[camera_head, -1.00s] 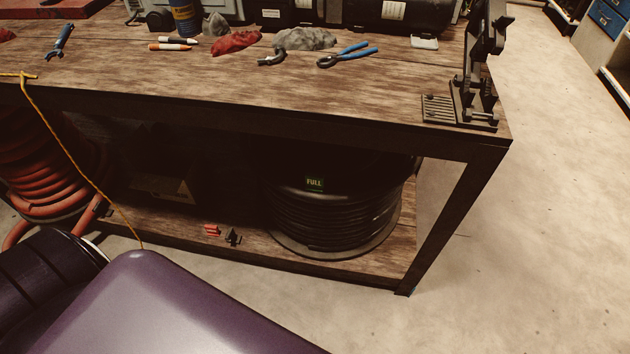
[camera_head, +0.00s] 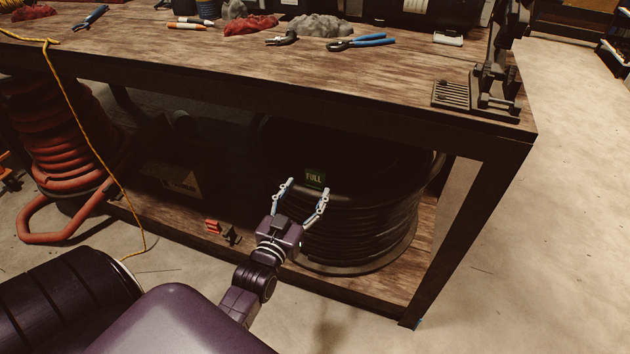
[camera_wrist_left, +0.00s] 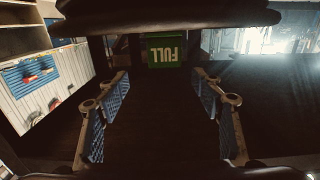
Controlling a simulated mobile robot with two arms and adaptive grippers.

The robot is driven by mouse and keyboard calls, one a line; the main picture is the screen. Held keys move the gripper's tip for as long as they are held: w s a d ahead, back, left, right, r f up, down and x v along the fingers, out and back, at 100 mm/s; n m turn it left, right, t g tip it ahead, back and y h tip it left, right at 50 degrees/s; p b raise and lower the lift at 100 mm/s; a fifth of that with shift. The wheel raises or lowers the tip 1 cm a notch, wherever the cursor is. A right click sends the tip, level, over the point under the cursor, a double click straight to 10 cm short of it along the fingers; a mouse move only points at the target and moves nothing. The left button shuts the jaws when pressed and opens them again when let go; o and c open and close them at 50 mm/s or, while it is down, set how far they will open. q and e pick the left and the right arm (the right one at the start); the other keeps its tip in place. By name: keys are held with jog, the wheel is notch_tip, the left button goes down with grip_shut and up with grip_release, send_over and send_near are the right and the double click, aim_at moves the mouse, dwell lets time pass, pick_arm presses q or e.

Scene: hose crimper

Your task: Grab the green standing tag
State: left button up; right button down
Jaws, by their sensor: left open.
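The green tag (camera_head: 314,178), marked FULL, stands on top of the black hose coil (camera_head: 368,228) on the bench's lower shelf. In the left wrist view the tag (camera_wrist_left: 164,51) shows upside down at the top middle, beyond and between the fingers. My left gripper (camera_head: 308,188) is open and empty, with its two fingers spread just in front of and below the tag in the head view. In the left wrist view the gripper (camera_wrist_left: 162,95) has its blue-padded fingers wide apart, and nothing is between the pads. My right gripper is not in view.
The wooden bench top (camera_head: 260,75) overhangs the shelf and coil. A bench leg (camera_head: 465,235) stands at the right. Small red and black parts (camera_head: 222,230) lie on the lower shelf (camera_head: 165,222) left of the coil. An orange hose coil (camera_head: 62,140) stands at the left.

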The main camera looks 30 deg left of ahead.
aim_at(314, 172)
pick_arm(q)
jog(key=x, duration=0.2)
jog(key=b+x, duration=0.1)
jog(key=x, duration=0.5)
jog(key=shift+s+a+r, duration=0.1)
jog(key=shift+a, duration=0.3)
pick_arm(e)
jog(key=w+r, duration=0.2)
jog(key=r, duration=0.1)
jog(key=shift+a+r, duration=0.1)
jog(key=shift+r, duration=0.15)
pick_arm(q)
jog(key=c, duration=1)
